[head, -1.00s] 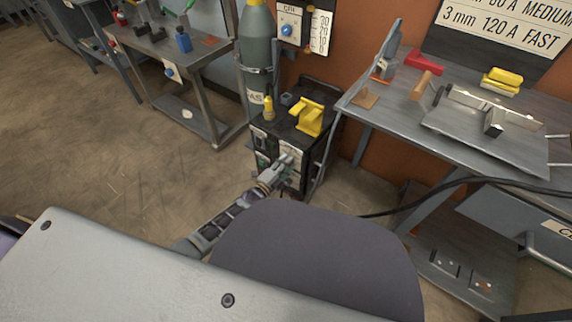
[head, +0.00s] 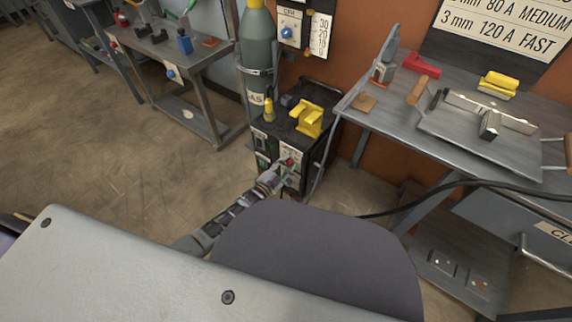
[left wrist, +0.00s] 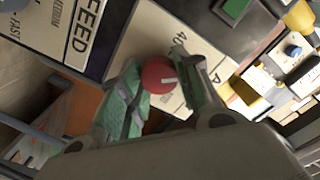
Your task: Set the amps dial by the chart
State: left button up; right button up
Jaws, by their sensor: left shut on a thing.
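The amps dial is a red round knob (left wrist: 158,75) with a pale pointer line, on a cream scale plate (left wrist: 150,38) on the front of the dark welding machine (head: 310,150). In the left wrist view my left gripper (left wrist: 160,90) has its green-padded fingers on either side of the knob, shut on it. In the head view the left gripper (head: 280,172) is at the machine's front, with a bit of red at its tips. The chart (head: 505,28) on the wall is cut off at the top; it reads "80 A MEDIUM" and "3 mm 120 A FAST". My right gripper is not seen.
A second plate marked "FEED" (left wrist: 85,35) lies beside the dial plate. A yellow holder (head: 307,118) sits on the machine. A gas bottle (head: 257,50) stands behind it. A steel bench (head: 400,115) stands to the right, with a black cable (head: 430,198) below its top.

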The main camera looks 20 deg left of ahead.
pick_arm(q)
jog(key=n, duration=0.5)
jog(key=shift+n+p, duration=0.3)
jog(key=shift+n, duration=0.1)
jog(key=n, duration=0.4)
jog(key=shift+n, duration=0.4)
jog(key=o, duration=1)
jog(key=shift+o, duration=0.2)
jog(key=shift+s+a, duration=0.1)
jog(key=v, duration=1.1)
jog(key=shift+s+a, duration=0.15)
jog(key=shift+s, duration=0.25)
